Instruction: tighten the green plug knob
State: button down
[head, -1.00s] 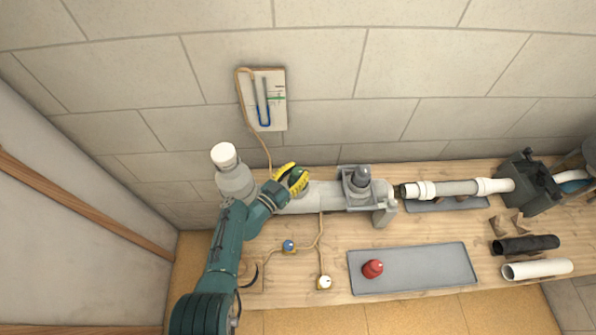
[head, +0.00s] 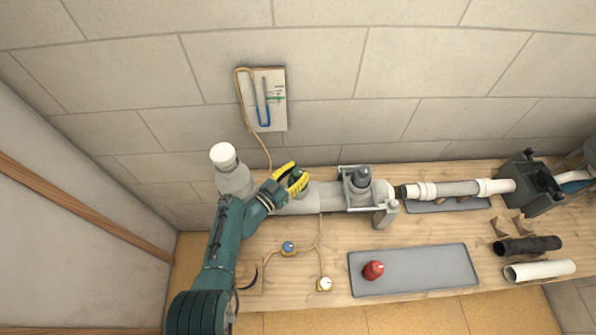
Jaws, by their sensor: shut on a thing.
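The green plug knob (head: 297,174) shows as a small dark green patch between the yellow fingers of my gripper (head: 300,178). It sits at the left part of the grey pipe fitting (head: 325,196) on the wooden bench. My gripper reaches in from the left and is shut on the knob, with one finger on its far side and one on its near side. The fingers and wrist hide much of the knob, and its threads cannot be seen.
A grey clamp (head: 357,184) holds the fitting. A red knob (head: 373,270) stands on a grey tray (head: 430,272). A blue button (head: 288,247) and a white button (head: 324,284) are wired on the bench. A manometer board (head: 273,99) hangs on the wall. White pipe (head: 455,189) lies right.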

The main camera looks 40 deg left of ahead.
jog(key=shift+f, duration=0.1)
dwell(0.3)
jog(key=c, duration=0.6)
grip_release()
jog(key=s, duration=1.2)
jog(key=shift+d, duration=0.15)
